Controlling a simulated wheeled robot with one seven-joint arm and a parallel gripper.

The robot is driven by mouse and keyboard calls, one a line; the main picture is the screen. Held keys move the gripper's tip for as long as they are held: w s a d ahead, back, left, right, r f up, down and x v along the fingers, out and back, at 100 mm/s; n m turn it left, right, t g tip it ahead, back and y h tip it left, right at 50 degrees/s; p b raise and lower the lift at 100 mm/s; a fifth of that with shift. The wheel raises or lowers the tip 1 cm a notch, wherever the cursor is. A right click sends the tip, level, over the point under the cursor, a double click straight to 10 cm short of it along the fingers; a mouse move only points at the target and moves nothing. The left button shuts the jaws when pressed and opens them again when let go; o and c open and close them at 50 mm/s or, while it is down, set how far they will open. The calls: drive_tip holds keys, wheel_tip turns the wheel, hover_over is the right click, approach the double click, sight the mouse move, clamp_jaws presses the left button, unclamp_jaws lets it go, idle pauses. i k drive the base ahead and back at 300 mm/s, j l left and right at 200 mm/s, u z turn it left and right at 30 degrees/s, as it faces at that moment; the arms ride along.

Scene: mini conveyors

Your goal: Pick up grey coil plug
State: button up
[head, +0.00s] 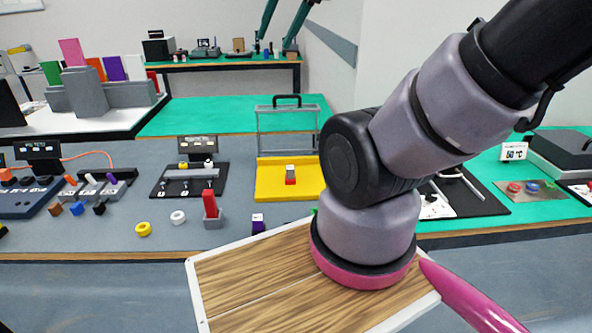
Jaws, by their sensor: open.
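I cannot single out the grey coil plug for certain. Small plugs with coloured tops (92,181) lie at the left of the grey bench, near a black strip (108,175), too small to tell apart. A small grey block with a red base (290,174) stands on a yellow plate (268,192). A red piece (210,204) stands upright in a grey holder (213,222). My arm fills the right half of the head view, above the wooden tray. My gripper's fingers do not show.
A wood-topped tray with a white rim (193,285) is in front of the bench.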

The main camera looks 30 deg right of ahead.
sight(290, 169)
drive_tip(key=i+j+z, duration=0.1)
drive_tip(key=z, duration=0.25)
drive_tip(key=j+z, duration=0.4)
drive_tip(key=i+l, duration=0.05)
